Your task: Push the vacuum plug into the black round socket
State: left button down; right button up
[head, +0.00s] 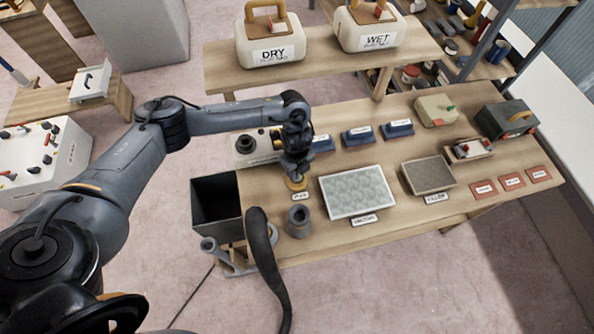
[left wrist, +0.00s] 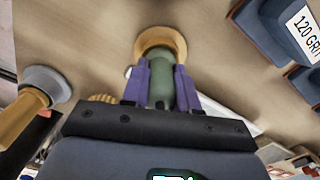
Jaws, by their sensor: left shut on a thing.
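My left gripper (head: 296,178) is at the left part of the workbench, beside the cream box. In the left wrist view its purple fingers (left wrist: 161,85) are shut on a grey-green round-bodied piece (left wrist: 160,80) with an orange-tan disc at its far end. I cannot tell for certain that this piece is the vacuum plug. The disc is close to the bench top; I cannot tell if it touches. A dark round fitting (head: 246,144), possibly the black socket, is on the cream box to the gripper's left, apart from the held piece. My right gripper is not in view.
A grey flanged stand (head: 299,222) and a dark curved hose-like piece (head: 262,250) are near the front edge. A dark bin (head: 215,207) is left of the bench. Blue sanding blocks (head: 362,135) and a pale panel (head: 356,191) lie to the right.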

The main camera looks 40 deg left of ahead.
pick_arm(q)
notch_tip(320, 180, up, 9)
jog(key=p, duration=0.3)
jog(key=shift+r, duration=0.1)
jog(key=shift+r+p, duration=0.75)
jog(key=shift+r, duration=0.15)
jog(key=shift+n, duration=0.3)
